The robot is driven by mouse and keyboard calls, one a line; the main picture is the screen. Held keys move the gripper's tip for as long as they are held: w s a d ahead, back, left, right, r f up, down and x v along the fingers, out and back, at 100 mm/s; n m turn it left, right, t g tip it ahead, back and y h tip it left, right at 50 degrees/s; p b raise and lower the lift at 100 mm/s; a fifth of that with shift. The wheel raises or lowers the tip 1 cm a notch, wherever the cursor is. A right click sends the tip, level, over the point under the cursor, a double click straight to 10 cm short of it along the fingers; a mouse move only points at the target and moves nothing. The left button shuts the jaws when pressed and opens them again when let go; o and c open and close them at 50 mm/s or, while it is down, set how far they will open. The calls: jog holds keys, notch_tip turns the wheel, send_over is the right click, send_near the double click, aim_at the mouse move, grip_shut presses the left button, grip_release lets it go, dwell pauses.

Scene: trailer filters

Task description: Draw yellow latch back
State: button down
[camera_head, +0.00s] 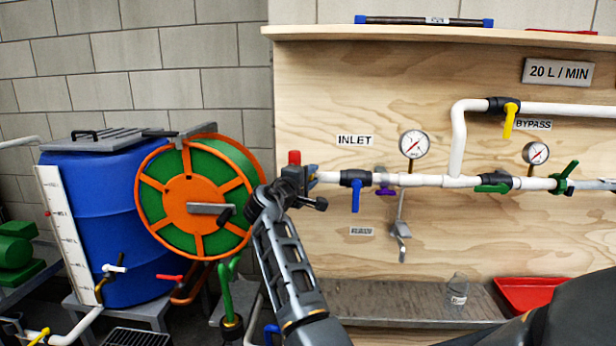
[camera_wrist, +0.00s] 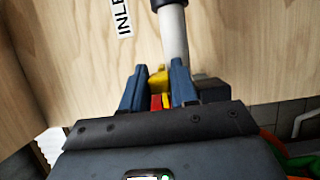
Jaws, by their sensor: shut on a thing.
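The yellow latch (camera_wrist: 157,82) sits at the open end of the white inlet pipe (camera_wrist: 173,35) in the wrist view. My gripper (camera_wrist: 158,78) has its two blue fingers on either side of the yellow piece and is shut on it. A small red part (camera_wrist: 155,102) shows between the fingers, closer to the palm. In the head view my gripper (camera_head: 310,178) is at the left end of the inlet pipe, left of the blue-handled valve (camera_head: 356,190). The latch is mostly hidden there by the gripper.
A plywood panel (camera_head: 320,235) stands right behind the pipe. Left of my gripper are an orange and green hose reel (camera_head: 190,203) and a blue barrel (camera_head: 105,225). A yellow bypass handle (camera_head: 509,122) is at upper right. A metal shelf (camera_head: 390,300) runs below.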

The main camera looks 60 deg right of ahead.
jog(key=shift+s+d+f, duration=0.1)
jog(key=shift+s+d, duration=0.1)
jog(key=shift+s, duration=0.3)
jog(key=shift+s+d, duration=0.2)
jog(key=shift+s, duration=0.25)
jog(key=c, duration=1)
grip_release()
jog(key=shift+o, duration=0.2)
jog(key=shift+a, duration=0.1)
jog(key=a+b, duration=0.1)
jog(key=a, duration=0.6)
jog(key=shift+a, duration=0.3)
